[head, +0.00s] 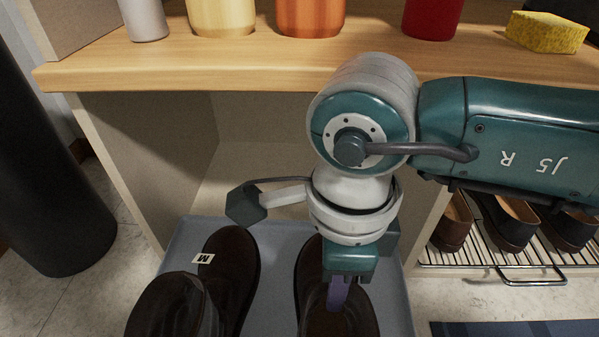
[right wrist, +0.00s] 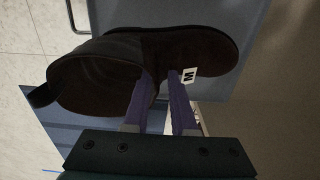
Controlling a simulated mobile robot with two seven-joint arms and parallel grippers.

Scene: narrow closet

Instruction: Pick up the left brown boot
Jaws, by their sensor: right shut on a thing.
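Two dark brown boots stand side by side on a grey-blue tray (head: 400,300). The left one in the head view (head: 232,262) has a white label with an "M" and stands apart from my grippers. My right gripper (head: 337,293) reaches down onto the right one of the pair (head: 308,278). In the right wrist view its purple fingers (right wrist: 161,78) are shut on this brown boot (right wrist: 100,78), close to a white "M" label, between the open shaft and the toe. Whether the boot is clear of the tray I cannot tell. My left gripper is out of view.
A wooden shelf (head: 230,77) crosses above, holding a yellow cup (head: 222,15), an orange cup (head: 310,15), a red cup (head: 432,15) and a sponge (head: 547,32). A wire rack (head: 480,256) with shoes stands right. A dark cylinder (head: 50,180) stands left.

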